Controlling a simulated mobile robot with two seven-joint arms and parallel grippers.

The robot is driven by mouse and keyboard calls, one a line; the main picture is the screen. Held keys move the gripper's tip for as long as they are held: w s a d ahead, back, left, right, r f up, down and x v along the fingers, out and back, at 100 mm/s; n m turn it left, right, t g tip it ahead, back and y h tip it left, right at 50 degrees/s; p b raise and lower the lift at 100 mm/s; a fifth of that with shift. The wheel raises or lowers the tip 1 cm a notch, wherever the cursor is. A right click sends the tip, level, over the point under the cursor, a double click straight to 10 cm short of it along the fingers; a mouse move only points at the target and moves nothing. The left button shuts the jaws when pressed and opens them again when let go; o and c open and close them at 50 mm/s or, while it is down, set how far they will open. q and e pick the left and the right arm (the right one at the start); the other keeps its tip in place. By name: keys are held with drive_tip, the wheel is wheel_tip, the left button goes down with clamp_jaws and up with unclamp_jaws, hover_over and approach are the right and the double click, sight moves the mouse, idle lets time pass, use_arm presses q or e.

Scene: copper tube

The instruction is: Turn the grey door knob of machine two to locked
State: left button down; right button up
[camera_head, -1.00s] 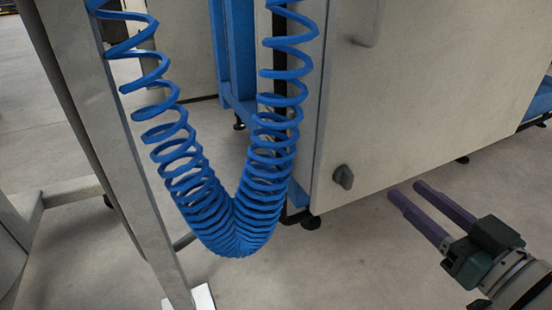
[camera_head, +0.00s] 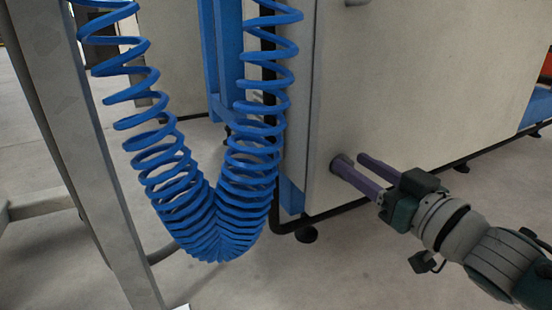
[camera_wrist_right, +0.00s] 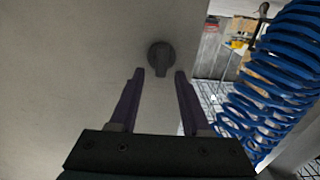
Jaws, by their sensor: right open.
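The grey door knob (camera_wrist_right: 161,57) is on the pale machine door, near its lower corner. In the right wrist view its grip bar points down toward my gripper. In the head view the knob (camera_head: 340,160) is partly hidden behind my right gripper's fingers. My right gripper (camera_head: 347,162) has two purple fingers and is open. In the wrist view the right gripper (camera_wrist_right: 160,73) has its fingertips on either side of the knob's lower part, with gaps, and nothing is held. My left gripper is not in view.
A blue coiled hose (camera_head: 215,220) hangs left of the machine, and also shows at the right of the wrist view (camera_wrist_right: 270,80). A grey metal post (camera_head: 95,150) stands at the left. The machine door (camera_head: 430,80) fills the right side. The floor below is clear.

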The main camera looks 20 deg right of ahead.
clamp_jaws()
idle(0.4)
